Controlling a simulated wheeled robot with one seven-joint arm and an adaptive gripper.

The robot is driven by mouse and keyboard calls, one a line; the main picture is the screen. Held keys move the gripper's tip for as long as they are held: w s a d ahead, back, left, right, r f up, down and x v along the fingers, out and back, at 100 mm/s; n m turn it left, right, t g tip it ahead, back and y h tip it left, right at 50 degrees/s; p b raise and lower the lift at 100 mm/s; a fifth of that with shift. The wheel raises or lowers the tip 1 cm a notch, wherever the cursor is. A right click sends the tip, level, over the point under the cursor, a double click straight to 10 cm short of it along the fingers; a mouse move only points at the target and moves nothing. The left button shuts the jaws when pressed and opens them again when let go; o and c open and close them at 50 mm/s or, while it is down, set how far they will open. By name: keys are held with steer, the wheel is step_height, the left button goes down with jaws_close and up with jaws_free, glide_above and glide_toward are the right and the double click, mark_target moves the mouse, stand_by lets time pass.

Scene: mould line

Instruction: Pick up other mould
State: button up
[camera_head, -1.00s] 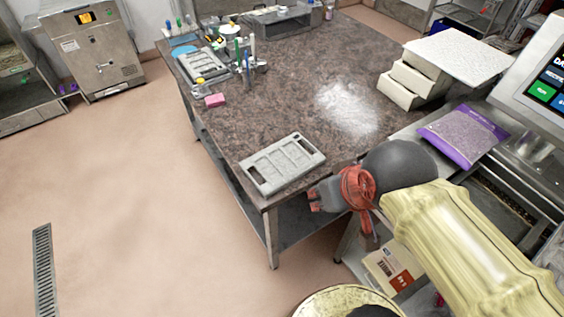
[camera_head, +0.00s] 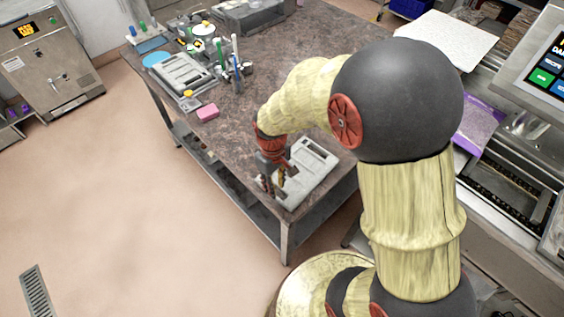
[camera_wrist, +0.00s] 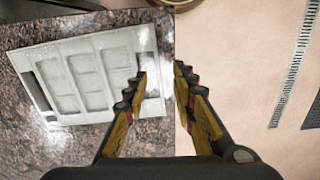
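A light grey mould (camera_head: 311,172) with rectangular cavities lies flat at the near corner of the stone-topped table. It also shows in the wrist view (camera_wrist: 88,68). My gripper (camera_head: 275,188) is over the mould's near left edge, partly hiding it. In the wrist view, my gripper's (camera_wrist: 162,84) two fingers are apart. One finger is over the mould's right end and the other is past the table edge above the floor. A second grey mould (camera_head: 186,73) lies at the table's far left, beside tools.
A pink block (camera_head: 207,112), cups and upright tools stand near the far mould. A purple bag (camera_head: 478,122) and a screen (camera_head: 548,75) are at the right. The table's middle is largely clear; open floor (camera_head: 120,210) lies at left.

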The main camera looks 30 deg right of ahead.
steer(key=shift+w+a+r+n, duration=0.15)
steer(key=shift+w, duration=0.45)
steer(key=shift+w+a+r+n, duration=0.1)
steer(key=shift+w+n, duration=0.05)
steer(key=shift+w, duration=0.4)
steer(key=shift+s+t, duration=0.1)
steer(key=shift+t, duration=0.2)
steer(key=shift+s+d, duration=0.15)
steer(key=shift+s, duration=0.05)
steer(key=shift+w+f+n, duration=0.2)
steer(key=shift+f+n, duration=0.1)
steer(key=shift+f, duration=0.65)
steer(key=f, duration=0.2)
steer(key=f+b, duration=0.1)
steer(key=f, duration=0.2)
steer(key=shift+s+f, duration=0.2)
steer(key=shift+f, duration=0.15)
steer(key=c, duration=0.4)
jaws_close()
steer(key=shift+r, duration=0.1)
